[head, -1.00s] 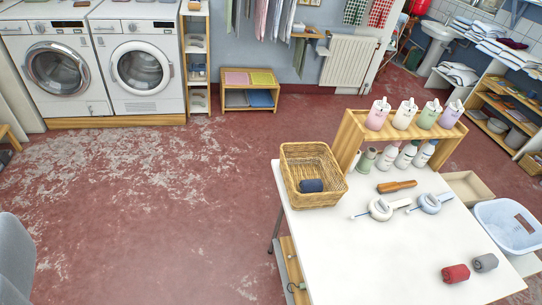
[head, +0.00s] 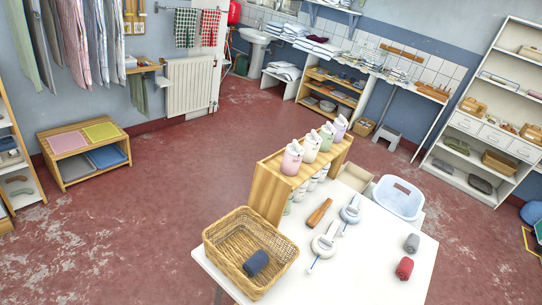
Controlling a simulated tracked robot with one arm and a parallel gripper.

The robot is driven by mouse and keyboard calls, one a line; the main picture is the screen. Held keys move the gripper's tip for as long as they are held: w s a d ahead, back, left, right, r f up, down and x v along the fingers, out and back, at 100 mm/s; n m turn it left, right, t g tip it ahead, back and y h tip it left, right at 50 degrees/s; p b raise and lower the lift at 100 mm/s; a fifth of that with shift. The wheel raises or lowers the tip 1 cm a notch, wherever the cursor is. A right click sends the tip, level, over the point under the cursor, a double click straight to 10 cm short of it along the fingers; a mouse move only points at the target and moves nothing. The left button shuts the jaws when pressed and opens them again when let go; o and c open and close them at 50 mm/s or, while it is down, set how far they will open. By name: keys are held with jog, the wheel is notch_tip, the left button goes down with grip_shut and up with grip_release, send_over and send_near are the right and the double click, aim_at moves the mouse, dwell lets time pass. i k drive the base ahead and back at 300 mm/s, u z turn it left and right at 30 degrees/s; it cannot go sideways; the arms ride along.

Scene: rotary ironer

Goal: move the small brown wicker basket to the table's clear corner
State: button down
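The small brown wicker basket (head: 233,233) stands upright at the left corner of the white table (head: 355,270), close to its left edge. A dark blue roll (head: 256,263) lies inside it. The tabletop is bare to the right of the basket along the lower part of the picture. A red roll (head: 404,268) and a grey roll (head: 412,243) lie near the table's right edge. The table's near part is cut off by the bottom of the picture. My gripper does not show in the head view.
A wooden rack (head: 268,190) with several pump bottles stands along the table's back edge, just behind the basket. A wooden-handled tool (head: 319,212) and two white-and-blue devices (head: 325,243) lie mid-table. Red floor lies open to the left.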

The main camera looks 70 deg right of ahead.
aim_at(250, 289)
jog(key=z, duration=0.4)
jog(key=i, duration=0.9)
jog(key=z, duration=0.55)
jog(key=k, duration=0.85)
jog(key=z, duration=0.25)
jog(key=i, duration=0.85)
jog(key=u, duration=0.15)
